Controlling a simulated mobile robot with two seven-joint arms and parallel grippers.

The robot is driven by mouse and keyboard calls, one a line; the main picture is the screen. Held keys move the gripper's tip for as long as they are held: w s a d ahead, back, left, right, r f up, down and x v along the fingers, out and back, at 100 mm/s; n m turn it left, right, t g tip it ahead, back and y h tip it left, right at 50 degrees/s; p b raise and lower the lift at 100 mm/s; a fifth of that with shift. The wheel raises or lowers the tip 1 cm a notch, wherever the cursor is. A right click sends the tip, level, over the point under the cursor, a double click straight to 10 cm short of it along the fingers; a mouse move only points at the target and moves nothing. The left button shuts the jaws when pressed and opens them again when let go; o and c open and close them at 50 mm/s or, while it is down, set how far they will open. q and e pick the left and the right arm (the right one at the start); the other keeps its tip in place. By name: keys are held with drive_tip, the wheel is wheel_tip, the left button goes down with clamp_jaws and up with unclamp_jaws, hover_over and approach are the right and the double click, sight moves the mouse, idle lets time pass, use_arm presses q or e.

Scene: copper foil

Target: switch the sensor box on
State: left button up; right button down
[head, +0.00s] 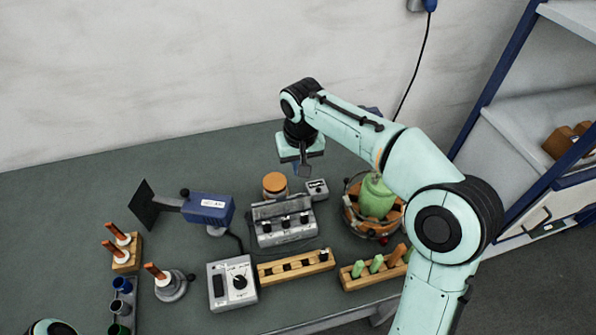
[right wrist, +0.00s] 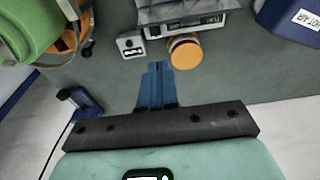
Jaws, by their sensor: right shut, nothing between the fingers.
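A small light-grey box (head: 317,189) with a dark panel on its face, likely the sensor box, stands right of the orange-lidded jar (head: 275,184). In the right wrist view the box (right wrist: 131,44) is upper left of the fingertips, its switch position too small to tell. My right gripper (head: 305,172) points down behind and slightly left of the box, apart from it. Its blue fingers (right wrist: 158,66) are shut and empty, with the jar (right wrist: 185,52) just to their right. My left gripper is out of view; only a bit of my left arm shows at bottom left.
A grey device with black knobs (head: 285,228) stands in front of the jar. A basket (head: 352,208) with a green bottle (head: 376,198) is to the right. The back left table is clear.

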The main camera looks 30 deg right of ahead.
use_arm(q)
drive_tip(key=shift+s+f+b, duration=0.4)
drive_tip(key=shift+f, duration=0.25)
use_arm(e)
drive_tip(key=f, duration=0.4)
drive_tip(key=w+f, duration=0.1)
drive_tip(key=f, duration=0.7)
drive_tip(key=shift+w+d, duration=0.2)
drive_tip(key=shift+w, duration=0.1)
